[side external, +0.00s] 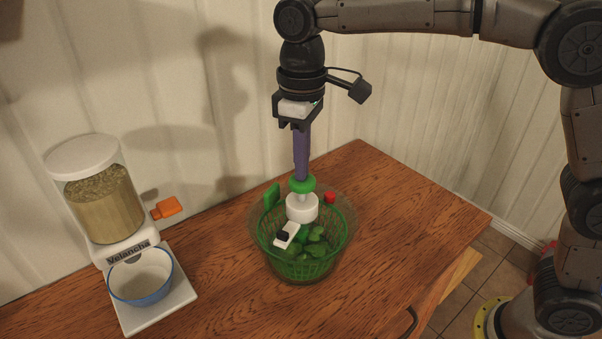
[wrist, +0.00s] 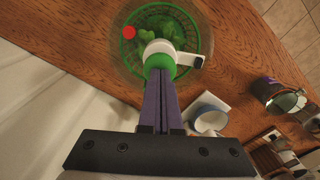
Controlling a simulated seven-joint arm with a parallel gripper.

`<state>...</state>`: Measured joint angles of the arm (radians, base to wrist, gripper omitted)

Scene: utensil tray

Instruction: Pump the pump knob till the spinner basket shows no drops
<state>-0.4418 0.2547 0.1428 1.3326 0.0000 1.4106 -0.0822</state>
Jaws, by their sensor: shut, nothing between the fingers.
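The spinner basket (side external: 330,258) is green, inside a clear bowl, with green leaves (side external: 308,243) in it; it also shows in the wrist view (wrist: 180,18). I cannot make out drops at this size. The green pump knob (side external: 302,185) sits above a white hub (side external: 302,208) over the basket. My gripper (side external: 302,174) points straight down with its purple fingers shut and nothing between them. The fingertips are at the top of the knob and look to be touching it; in the wrist view they cover part of the knob (wrist: 158,62).
A dispenser (side external: 105,205) with an orange handle (side external: 167,208) stands at the left, with a blue-rimmed bowl (side external: 141,277) on its white base. A red button (side external: 330,197) is at the spinner's rim. The wooden counter (side external: 400,205) is clear right of the spinner.

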